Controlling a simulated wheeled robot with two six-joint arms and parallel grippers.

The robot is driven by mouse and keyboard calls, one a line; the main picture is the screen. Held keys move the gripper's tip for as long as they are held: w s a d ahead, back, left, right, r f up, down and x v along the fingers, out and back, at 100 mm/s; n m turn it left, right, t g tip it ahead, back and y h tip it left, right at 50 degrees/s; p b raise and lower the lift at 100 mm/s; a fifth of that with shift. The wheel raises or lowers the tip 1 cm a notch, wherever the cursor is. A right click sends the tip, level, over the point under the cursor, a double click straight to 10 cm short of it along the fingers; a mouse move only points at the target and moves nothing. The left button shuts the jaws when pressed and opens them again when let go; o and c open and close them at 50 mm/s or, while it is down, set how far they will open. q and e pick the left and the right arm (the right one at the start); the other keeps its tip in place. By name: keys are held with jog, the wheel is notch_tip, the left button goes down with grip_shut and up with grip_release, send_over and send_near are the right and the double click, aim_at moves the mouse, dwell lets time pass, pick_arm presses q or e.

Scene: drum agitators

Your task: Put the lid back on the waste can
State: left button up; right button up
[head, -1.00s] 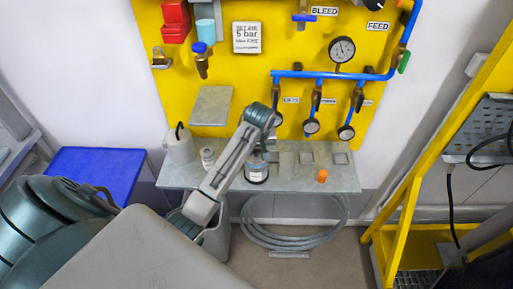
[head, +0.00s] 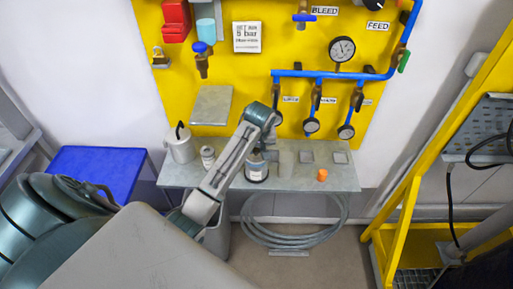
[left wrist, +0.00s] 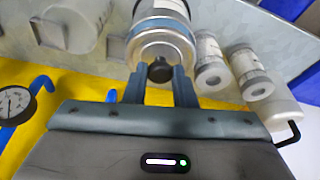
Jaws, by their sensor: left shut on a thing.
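The waste can (head: 257,174), a small can with a white label, stands on the grey shelf below the yellow panel. Its upper part is partly covered by my left arm in the head view. In the left wrist view a round metallic lid (left wrist: 160,46) with a black knob (left wrist: 160,70) lies in line with the labelled can (left wrist: 160,9). My left gripper (left wrist: 160,76) is shut on the lid's knob, one finger on each side. The lid is at the can's mouth; I cannot tell whether it is fully seated. My right gripper is not in view.
The shelf (head: 345,184) also bears a white container with a black handle (head: 181,149), a small jar (head: 207,154) and an orange cap (head: 322,175). Blue pipes and gauges (head: 341,49) are above. A grey bin (head: 218,238) and coiled hose (head: 290,244) are below.

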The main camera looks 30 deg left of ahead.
pick_arm(q)
jog(key=shift+f, duration=0.15)
dwell(1.3)
jog(key=o, duration=1.5)
jog(key=shift+r, duration=3.5)
grip_shut()
